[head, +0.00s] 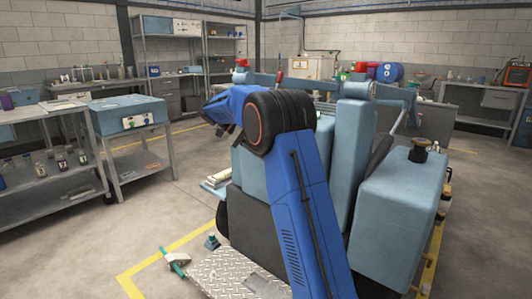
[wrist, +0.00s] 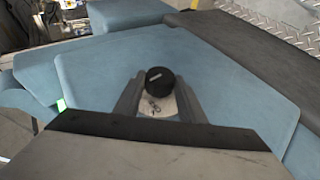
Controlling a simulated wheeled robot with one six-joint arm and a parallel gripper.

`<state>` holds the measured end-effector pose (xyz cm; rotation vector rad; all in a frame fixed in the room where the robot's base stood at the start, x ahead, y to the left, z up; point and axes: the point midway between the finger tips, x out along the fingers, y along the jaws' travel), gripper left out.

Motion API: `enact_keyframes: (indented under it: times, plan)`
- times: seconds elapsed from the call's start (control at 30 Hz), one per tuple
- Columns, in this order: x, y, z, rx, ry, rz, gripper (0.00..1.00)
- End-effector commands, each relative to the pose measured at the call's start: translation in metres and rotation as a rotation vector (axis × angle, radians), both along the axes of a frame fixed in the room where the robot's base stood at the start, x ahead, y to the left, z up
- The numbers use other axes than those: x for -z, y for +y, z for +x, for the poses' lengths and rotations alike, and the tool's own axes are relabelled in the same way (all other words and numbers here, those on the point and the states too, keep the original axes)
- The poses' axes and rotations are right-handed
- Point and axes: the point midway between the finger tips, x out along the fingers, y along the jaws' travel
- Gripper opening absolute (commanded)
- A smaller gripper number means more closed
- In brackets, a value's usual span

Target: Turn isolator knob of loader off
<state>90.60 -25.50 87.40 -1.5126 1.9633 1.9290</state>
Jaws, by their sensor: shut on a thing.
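The loader (head: 400,215) is a light blue machine in the middle of the head view, partly hidden by my blue arm. The isolator knob (wrist: 160,78) is round and black with a small pale mark on its top. It sits on a whitish plate (wrist: 161,105) with dark markings, on a blue panel (wrist: 235,95) of the loader. My gripper (wrist: 161,88) has one grey finger on each side of the knob and is shut on it. In the head view the knob and my fingers are hidden behind the arm.
A blue-topped cart (head: 130,112) and a metal bench (head: 45,170) with bottles stand at the left. A chequered step plate (head: 228,275) lies at the loader's front. Shelves and workbenches line the back walls. The floor between cart and loader is mostly clear.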

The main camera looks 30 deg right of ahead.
Motion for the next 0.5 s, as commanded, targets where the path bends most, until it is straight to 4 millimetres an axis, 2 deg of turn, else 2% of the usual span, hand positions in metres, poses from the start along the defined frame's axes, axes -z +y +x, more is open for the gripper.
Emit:
enact_keyframes:
  times: [0.5]
  plan:
    - [0.0008,0.0004,0.0012,-0.002,0.047,-0.018,0.14]
